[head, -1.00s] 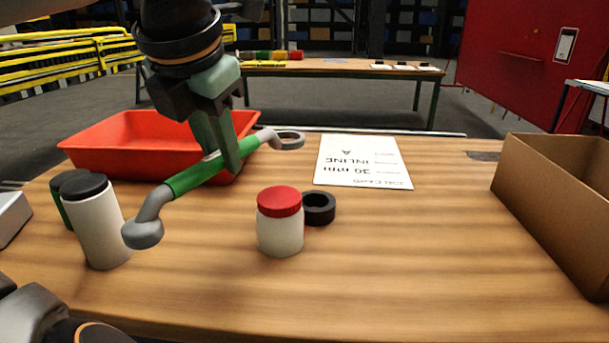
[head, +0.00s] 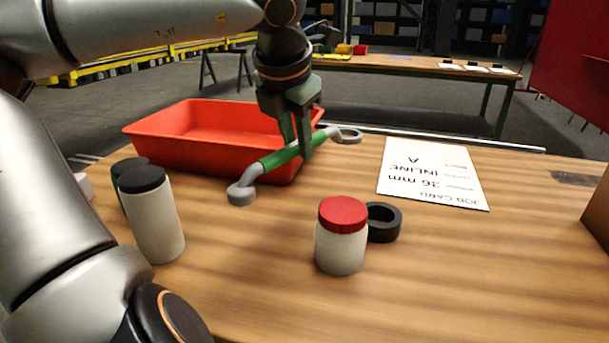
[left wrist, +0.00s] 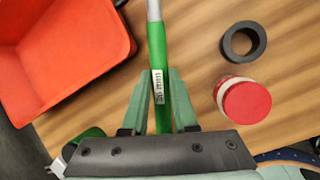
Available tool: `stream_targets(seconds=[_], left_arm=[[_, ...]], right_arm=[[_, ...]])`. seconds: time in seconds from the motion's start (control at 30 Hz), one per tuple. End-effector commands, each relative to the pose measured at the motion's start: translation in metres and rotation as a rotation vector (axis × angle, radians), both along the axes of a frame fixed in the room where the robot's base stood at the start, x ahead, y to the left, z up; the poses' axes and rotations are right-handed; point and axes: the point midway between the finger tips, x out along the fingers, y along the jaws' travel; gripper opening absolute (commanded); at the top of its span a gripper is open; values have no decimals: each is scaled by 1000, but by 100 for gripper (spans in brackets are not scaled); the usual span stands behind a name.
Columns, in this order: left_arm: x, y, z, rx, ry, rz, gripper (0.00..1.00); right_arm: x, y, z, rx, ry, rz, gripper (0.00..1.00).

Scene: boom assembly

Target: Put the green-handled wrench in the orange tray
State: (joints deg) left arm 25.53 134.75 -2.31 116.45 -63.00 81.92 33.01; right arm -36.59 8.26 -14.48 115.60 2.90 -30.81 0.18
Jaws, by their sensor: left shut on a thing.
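The green-handled wrench (head: 281,157) has grey ring ends and is held above the table, just in front of and to the right of the orange tray. My left gripper (head: 304,152) is shut on its green handle. In the left wrist view the green handle (left wrist: 157,45) runs up between the fingers of the gripper (left wrist: 159,78). The orange tray (head: 190,150) looks red-orange and empty in the part that shows; it also shows at the left of the left wrist view (left wrist: 95,68). My right gripper is not in view.
A red-lidded white jar (head: 341,240) and a black ring (head: 384,222) stand right of the wrench. A black-lidded white bottle (head: 158,220) and a dark green container (head: 125,172) stand front left. A job card (head: 433,172) lies at right, beside a cardboard box (head: 598,215).

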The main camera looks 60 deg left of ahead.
Motion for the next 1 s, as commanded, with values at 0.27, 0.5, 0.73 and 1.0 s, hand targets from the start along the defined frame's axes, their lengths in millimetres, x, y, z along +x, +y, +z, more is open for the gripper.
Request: stream_targets(seconds=[0.27,0.5,0.73,1.0], left_arm=[[21,26,-42,-1,0,-1,0],[27,34,-55,-1,0,-1,0],[28,35,-85,0,-1,-2,0],[28,35,-87,0,-3,-2,0]], right_arm=[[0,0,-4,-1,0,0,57],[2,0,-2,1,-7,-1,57],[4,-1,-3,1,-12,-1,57],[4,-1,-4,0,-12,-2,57]])
